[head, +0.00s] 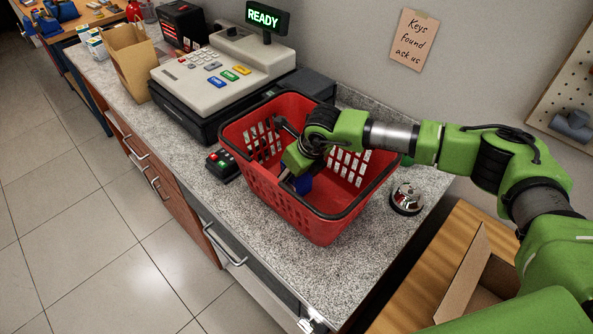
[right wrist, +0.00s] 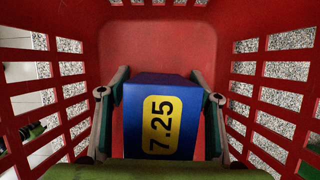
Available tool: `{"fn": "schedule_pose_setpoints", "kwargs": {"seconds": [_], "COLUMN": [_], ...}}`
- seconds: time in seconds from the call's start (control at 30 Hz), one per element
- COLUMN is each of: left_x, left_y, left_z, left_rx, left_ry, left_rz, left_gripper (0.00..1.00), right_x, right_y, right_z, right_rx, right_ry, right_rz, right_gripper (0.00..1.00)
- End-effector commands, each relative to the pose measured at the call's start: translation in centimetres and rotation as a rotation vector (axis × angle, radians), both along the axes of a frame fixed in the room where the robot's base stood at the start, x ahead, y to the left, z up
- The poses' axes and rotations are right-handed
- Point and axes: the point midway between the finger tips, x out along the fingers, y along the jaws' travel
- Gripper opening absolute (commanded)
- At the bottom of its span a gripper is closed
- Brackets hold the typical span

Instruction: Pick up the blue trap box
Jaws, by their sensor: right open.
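The blue trap box (head: 303,184) is inside the red shopping basket (head: 322,228), mostly hidden by my right gripper in the head view. In the right wrist view the box (right wrist: 190,92) shows a yellow label reading 7.25. My right gripper (head: 298,172) reaches down into the basket. In the right wrist view its fingers (right wrist: 160,82) are open, one on each side of the box. Whether either finger touches it is unclear. My left gripper is not in view.
The basket stands on a speckled counter (head: 275,256), its walls close around my right gripper. A cash register (head: 215,80) is behind left, a button box (head: 222,164) beside the basket's left side, and a service bell (head: 406,199) to its right. A cardboard box (head: 474,268) is at the lower right.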

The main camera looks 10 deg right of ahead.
Motion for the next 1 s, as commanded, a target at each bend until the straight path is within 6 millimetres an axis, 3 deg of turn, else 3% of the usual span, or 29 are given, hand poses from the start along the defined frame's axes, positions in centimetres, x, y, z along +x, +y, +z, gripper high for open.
{"fn": "schedule_pose_setpoints", "kwargs": {"seconds": [0.23, 0.4, 0.77, 1.0], "left_x": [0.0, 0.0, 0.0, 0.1], "left_y": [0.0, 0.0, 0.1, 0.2], "left_z": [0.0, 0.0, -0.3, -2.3], "left_rx": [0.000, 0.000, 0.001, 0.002], "left_ry": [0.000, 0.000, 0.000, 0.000], "left_rz": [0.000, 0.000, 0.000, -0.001], "left_gripper": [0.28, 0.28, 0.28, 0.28], "right_x": [0.1, 0.1, 0.2, 0.3], "right_y": [0.0, 0.0, 0.0, 0.1], "right_z": [-0.2, -0.2, 0.4, 4.4], "right_rx": [0.000, 0.000, 0.002, 0.003], "right_ry": [-0.001, -0.001, -0.005, -0.009], "right_rz": [0.000, 0.000, 0.000, 0.000], "right_gripper": [0.56, 0.12, 0.12, 0.12]}}
